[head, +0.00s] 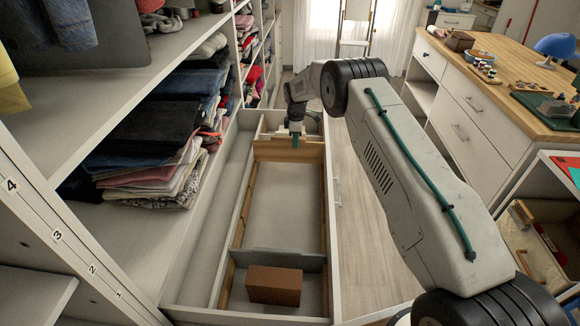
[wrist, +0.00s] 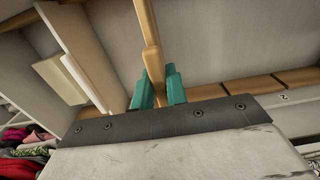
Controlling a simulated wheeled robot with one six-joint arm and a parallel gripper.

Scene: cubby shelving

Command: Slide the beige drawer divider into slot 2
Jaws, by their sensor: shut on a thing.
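The beige drawer divider (head: 312,153) is a thin wooden board lying across the far part of the open drawer (head: 334,240). My gripper (head: 296,141) is above the middle of its top edge. In the wrist view the green fingers (wrist: 158,88) are shut on the divider (wrist: 148,35), which shows edge-on between them. Wooden rails (head: 242,212) run along the drawer's inner sides. In the wrist view, a notched rail (wrist: 252,86) carries a small label that looks like 2 (wrist: 284,97). The divider's lower edge and its fit in any slot cannot be made out.
A grey divider (head: 280,258) crosses the drawer near its front, with a brown block (head: 274,286) before it. The drawer floor (head: 283,205) between the dividers is clear. Shelves with folded clothes (head: 150,150) stand left; a wood-topped cabinet (head: 465,95) stands right.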

